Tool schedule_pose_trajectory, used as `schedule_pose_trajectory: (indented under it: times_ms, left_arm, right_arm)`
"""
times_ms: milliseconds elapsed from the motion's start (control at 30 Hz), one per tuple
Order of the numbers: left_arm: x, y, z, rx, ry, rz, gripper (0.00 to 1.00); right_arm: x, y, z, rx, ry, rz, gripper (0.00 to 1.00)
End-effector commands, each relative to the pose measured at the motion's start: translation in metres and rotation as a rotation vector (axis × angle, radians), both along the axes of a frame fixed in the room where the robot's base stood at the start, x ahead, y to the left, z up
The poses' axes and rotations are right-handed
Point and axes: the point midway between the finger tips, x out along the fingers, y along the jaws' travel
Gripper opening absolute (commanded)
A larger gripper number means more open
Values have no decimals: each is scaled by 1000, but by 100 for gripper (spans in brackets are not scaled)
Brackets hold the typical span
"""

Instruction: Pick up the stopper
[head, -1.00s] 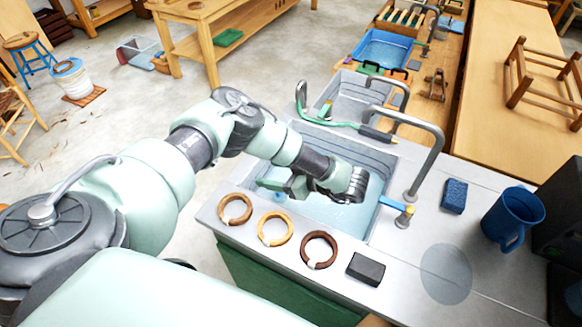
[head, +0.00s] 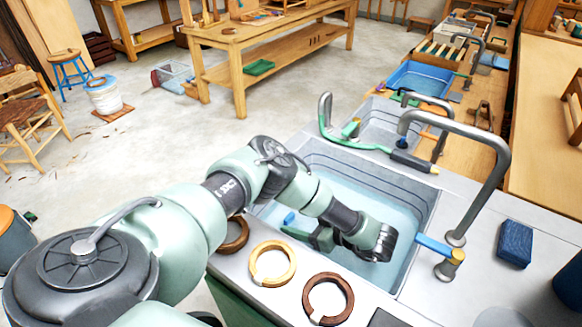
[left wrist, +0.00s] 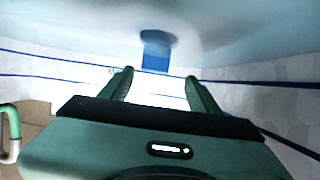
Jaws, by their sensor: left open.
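The stopper is most likely the small blue piece (head: 289,218) in the water-filled sink basin (head: 415,225), near its left side. In the left wrist view a blue block-like part (left wrist: 155,52) with a grey disc at its end shows just beyond the fingertips, in line with the gap. My left gripper (head: 292,233) is low in the basin, its fingers pointing left, beside the blue piece. In the left wrist view its two fingers (left wrist: 158,82) stand apart with nothing held between them. My right gripper is not in view.
A tall curved faucet (head: 480,140) and a blue-handled tap (head: 445,255) stand right of the basin. A green hose with a black nozzle (head: 410,160) lies along the back. Rings, including a tan ring (head: 272,263), line the front edge. A blue sponge (head: 515,243) lies right.

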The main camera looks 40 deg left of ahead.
Motion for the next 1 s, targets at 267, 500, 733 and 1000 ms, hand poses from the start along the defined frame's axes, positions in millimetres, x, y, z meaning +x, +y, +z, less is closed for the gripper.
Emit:
schedule_pose_trajectory:
  times_ms: [267,500,733,1000]
  left_arm:
    - [-1,9,-18,1,-1,4,62]
    - [0,34,-27,2,-1,3,62]
    - [1,66,-40,2,0,3,62]
    - [1,73,-44,0,0,-1,62]
  right_arm:
    - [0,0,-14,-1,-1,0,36]
    - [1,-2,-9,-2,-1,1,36]
    - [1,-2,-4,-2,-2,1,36]
    - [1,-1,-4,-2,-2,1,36]
